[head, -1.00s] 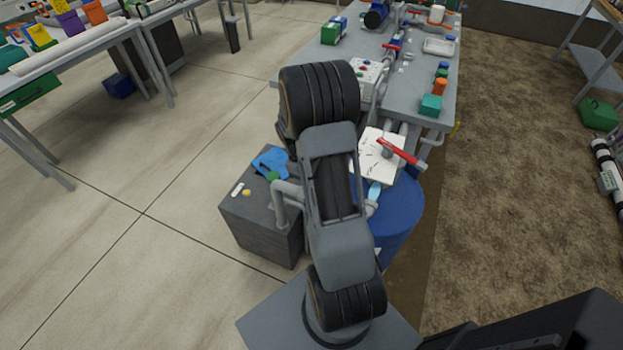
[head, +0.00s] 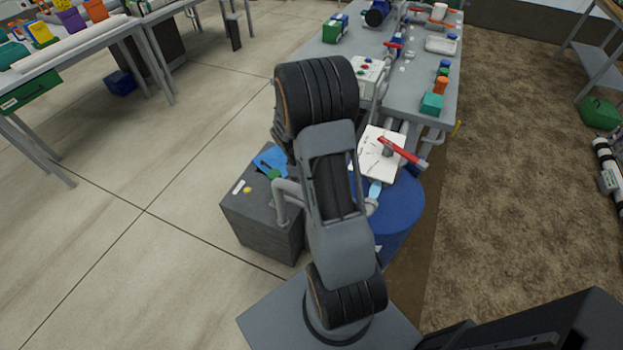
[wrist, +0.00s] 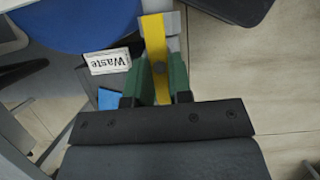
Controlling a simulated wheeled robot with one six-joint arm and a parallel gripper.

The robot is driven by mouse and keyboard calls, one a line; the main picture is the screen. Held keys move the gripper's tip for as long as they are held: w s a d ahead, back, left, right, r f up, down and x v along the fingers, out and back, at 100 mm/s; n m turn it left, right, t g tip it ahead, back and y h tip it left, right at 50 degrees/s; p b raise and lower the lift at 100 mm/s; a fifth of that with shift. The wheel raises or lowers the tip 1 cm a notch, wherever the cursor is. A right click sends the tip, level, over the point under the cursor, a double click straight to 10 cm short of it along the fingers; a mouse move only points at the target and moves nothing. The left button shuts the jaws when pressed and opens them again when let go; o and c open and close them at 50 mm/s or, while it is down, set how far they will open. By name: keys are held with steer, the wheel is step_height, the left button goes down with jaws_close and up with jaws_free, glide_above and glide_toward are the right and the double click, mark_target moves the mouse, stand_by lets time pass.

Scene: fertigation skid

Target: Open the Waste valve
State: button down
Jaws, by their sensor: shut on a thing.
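The yellow valve handle (wrist: 156,40) stands between the two green fingers of my gripper (wrist: 161,78) in the wrist view. My gripper is shut on this handle, with a dark pivot or bolt showing near its middle. A white label reading "Waste" (wrist: 107,62) lies just left of the handle. A grey part (wrist: 174,28) shows behind the handle's far end. In the head view my own arm hides the gripper and the yellow handle. The valve body is mostly hidden.
A blue drum (head: 402,212) stands right of my arm, below a white panel with a red handle (head: 400,151). A grey box (head: 258,222) stands left of my arm. The skid table (head: 405,95) extends behind. Open floor lies to the left.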

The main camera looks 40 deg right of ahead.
steer(key=c, duration=1)
jaws_free()
steer(key=shift+c, duration=0.2)
steer(key=v, duration=1.3)
steer(key=shift+w+r, duration=0.2)
steer(key=shift+r, duration=0.15)
steer(key=shift+a, duration=0.1)
